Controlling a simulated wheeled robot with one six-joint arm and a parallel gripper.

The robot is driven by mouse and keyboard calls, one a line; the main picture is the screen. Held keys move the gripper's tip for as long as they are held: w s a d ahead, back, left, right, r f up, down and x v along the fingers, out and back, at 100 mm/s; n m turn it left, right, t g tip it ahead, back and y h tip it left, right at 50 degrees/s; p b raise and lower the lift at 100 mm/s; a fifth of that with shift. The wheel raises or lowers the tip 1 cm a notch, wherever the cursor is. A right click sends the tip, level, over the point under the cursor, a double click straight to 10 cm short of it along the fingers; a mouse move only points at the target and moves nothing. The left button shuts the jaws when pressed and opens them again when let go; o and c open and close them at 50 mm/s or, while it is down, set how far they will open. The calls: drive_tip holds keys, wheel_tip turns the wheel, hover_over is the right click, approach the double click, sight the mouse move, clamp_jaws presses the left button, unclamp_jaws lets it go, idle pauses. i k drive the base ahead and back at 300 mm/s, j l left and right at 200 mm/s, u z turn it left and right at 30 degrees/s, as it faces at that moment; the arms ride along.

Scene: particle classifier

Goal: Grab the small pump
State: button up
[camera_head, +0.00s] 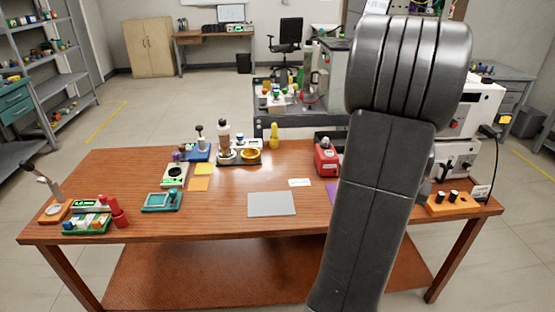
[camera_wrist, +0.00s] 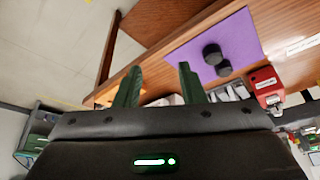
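No object is clearly readable as the small pump, and I cannot tell which one it is. A small red device (camera_head: 326,160) with a grey top stands on the wooden table (camera_head: 225,222), just left of my arm. A red device with a pale label also shows in the wrist view (camera_wrist: 264,83). My gripper (camera_wrist: 159,78) shows in the wrist view with its two green fingers apart and nothing between them. The table edge lies beyond the fingertips. In the head view my arm hides the gripper and part of the table's right side.
A purple mat (camera_wrist: 200,42) with two black round objects (camera_wrist: 213,54) lies on the table. A grey plate (camera_head: 272,204), a teal tray (camera_head: 161,201), a yellow bottle (camera_head: 274,136) and an orange block with black knobs (camera_head: 453,202) are also there.

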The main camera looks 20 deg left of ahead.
sight(325, 165)
drive_tip(key=i+l+u, duration=0.15)
drive_tip(key=u, duration=0.25)
drive_tip(key=i+l+u, duration=0.55)
drive_tip(key=u, duration=0.3)
drive_tip(key=i+l, duration=0.1)
drive_tip(key=l, duration=0.15)
drive_tip(key=i+l, duration=0.1)
drive_tip(key=l, duration=0.15)
